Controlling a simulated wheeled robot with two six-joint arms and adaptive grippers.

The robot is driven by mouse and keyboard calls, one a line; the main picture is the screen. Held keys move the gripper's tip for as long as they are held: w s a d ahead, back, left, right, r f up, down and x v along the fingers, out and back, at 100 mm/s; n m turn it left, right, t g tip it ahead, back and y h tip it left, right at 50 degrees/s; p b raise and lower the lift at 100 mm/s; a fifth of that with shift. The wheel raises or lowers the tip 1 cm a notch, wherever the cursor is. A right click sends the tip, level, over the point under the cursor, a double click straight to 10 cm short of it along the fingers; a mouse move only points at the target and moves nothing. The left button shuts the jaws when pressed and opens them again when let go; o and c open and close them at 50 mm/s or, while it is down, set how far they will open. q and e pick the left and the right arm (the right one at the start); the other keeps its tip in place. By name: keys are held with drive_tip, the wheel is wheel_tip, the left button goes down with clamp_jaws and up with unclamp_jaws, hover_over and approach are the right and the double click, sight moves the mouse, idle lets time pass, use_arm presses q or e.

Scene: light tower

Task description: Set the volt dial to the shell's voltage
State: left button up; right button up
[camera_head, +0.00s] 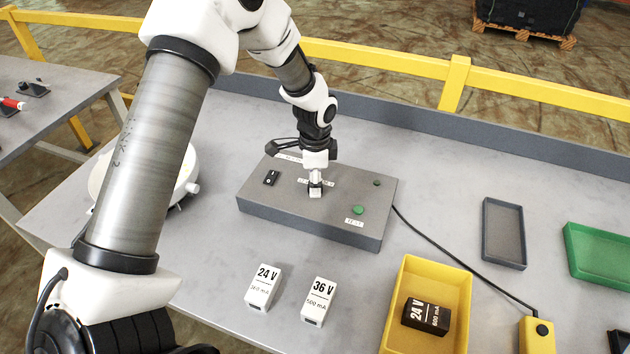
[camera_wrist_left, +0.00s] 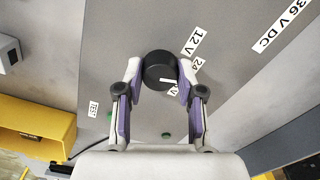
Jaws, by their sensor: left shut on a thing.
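The grey test box (camera_head: 270,204) stands on the table and bears the volt dial, a round black knob (camera_wrist_left: 160,67) in the left wrist view. Printed labels beside the knob read 12 V (camera_wrist_left: 194,40) and 24 (camera_wrist_left: 197,66). A white strip shows at the knob's edge; I cannot tell for sure where the dial points. My left gripper (camera_head: 316,186) is over the box, its fingers shut on the knob from both sides. In the head view the gripper hides most of the dial. My right gripper is not in view.
White blocks marked 24 V (camera_head: 263,288) and 36 V (camera_head: 319,302) stand in front of the box. A yellow tray (camera_head: 448,276) holds a black 24 V 800 mA block (camera_head: 426,316). A grey tray (camera_head: 503,233) and green tray (camera_head: 600,255) lie right. A cable crosses the table.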

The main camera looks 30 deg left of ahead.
use_arm(q)
drive_tip(key=shift+s+f+n, duration=0.1)
drive_tip(key=shift+s+n, duration=0.05)
drive_tip(key=shift+n, duration=0.25)
idle(0.4)
drive_tip(key=n+p, duration=0.2)
drive_tip(key=n, duration=0.1)
drive_tip(key=shift+s+n+p, duration=0.1)
drive_tip(key=shift+n+p, duration=0.75)
drive_tip(key=shift+n, duration=1.65)
drive_tip(key=shift+f, duration=0.1)
drive_tip(key=o, duration=1.1)
drive_tip(key=shift+o, duration=0.2)
drive_tip(key=shift+w, duration=0.2)
